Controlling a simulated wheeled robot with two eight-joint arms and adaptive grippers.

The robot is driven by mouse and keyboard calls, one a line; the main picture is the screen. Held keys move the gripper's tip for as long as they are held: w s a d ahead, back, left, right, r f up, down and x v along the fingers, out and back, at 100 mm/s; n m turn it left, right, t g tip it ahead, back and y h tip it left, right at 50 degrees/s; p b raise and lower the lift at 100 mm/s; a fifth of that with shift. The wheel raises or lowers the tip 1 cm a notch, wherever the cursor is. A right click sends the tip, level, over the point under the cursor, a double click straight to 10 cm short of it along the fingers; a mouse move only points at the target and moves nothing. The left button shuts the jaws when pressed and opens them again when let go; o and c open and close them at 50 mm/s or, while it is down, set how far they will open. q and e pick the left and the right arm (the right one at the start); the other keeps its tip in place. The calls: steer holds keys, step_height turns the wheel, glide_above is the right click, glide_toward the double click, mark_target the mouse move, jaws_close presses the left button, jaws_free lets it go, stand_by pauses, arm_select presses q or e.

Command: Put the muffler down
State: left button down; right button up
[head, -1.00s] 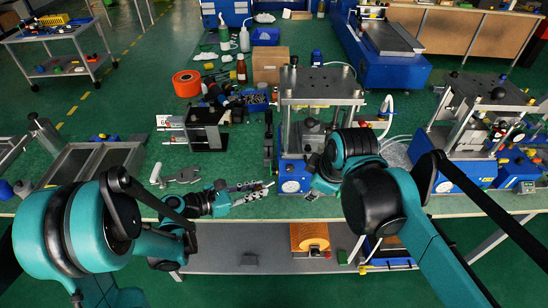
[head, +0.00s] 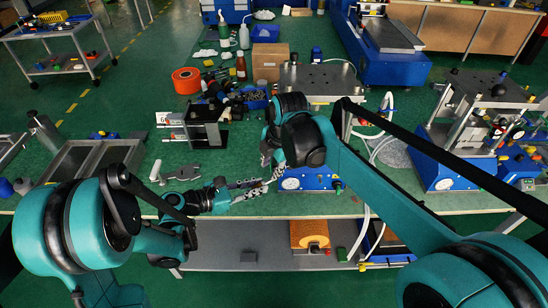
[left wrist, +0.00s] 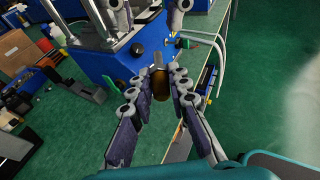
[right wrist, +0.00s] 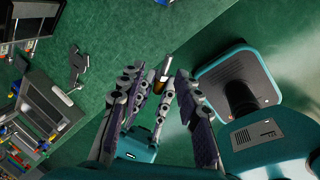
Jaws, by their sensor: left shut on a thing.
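The muffler (left wrist: 160,84) is a small brass-coloured cylinder with a dark end. It sits between the fingertips of my left gripper (left wrist: 162,92), which is shut on it above the bench's front edge. It also shows in the right wrist view (right wrist: 159,84). My left gripper also shows low at the centre of the head view (head: 264,185). My right gripper (right wrist: 160,82) is open, its fingers apart on both sides of the muffler in that view; I cannot tell whether they touch it. In the head view my right forearm partly hides that meeting place.
A blue-based press (head: 312,180) stands just behind the grippers, with another press (head: 455,170) to the right.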

steer(key=x, duration=0.5)
steer(key=shift+f, duration=0.1)
jaws_close()
arm_select(q)
steer(key=shift+s+d, duration=0.1)
arm_select(e)
steer(key=shift+w, duration=0.1)
arm_select(q)
steer(key=c, duration=1.3)
jaws_free()
steer(key=shift+c, duration=0.2)
